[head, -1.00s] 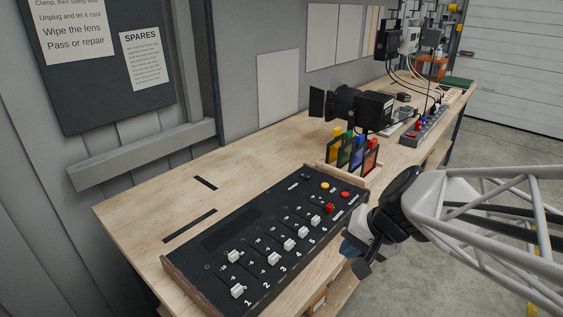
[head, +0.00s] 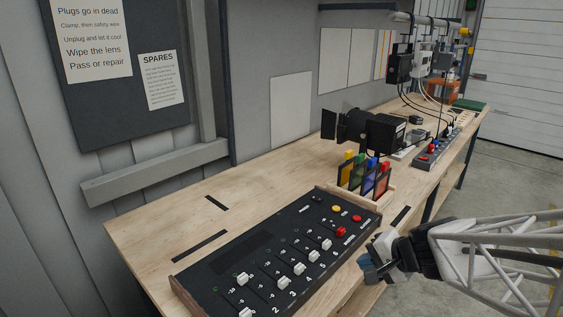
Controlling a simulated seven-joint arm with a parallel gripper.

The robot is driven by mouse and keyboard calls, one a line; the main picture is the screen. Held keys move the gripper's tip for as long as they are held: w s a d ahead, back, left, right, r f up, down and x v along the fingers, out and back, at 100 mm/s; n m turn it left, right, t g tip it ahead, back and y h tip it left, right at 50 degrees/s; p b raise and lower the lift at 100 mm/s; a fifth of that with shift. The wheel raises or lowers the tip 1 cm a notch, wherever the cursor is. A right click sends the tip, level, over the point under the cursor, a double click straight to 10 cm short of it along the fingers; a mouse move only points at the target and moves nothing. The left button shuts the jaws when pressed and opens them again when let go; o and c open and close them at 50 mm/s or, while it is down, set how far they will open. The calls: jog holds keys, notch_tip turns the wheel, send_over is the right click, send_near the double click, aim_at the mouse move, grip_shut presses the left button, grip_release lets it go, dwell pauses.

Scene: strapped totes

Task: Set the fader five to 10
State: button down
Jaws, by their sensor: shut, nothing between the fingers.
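The black fader board (head: 222,258) lies on the bench with a row of sliding caps. The white cap of fader five (head: 312,257) sits near the numbered front end of its slot. Fader four (head: 299,269) and fader six (head: 326,244) flank it at a similar level; a red cap (head: 341,231) lies beyond six. Fader two (head: 242,279) is set farther back. The scale marks are too small to read for certain. My gripper (head: 368,270) is shut and empty, to the right of the board's front edge and apart from the caps.
A rack of coloured filters (head: 366,174) and a black lamp (head: 362,130) stand behind the board's far end. Yellow (head: 335,208) and red (head: 357,218) buttons are on the board.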

aim_at(316, 259)
jog(key=shift+f, duration=0.1)
jog(key=x, duration=1)
jog(key=shift+w+a, duration=0.4)
jog(key=shift+a, duration=0.1)
jog(key=shift+w+a, duration=1)
jog(key=shift+w, duration=0.05)
jog(key=shift+w+a, duration=3)
jog(key=shift+a, duration=0.05)
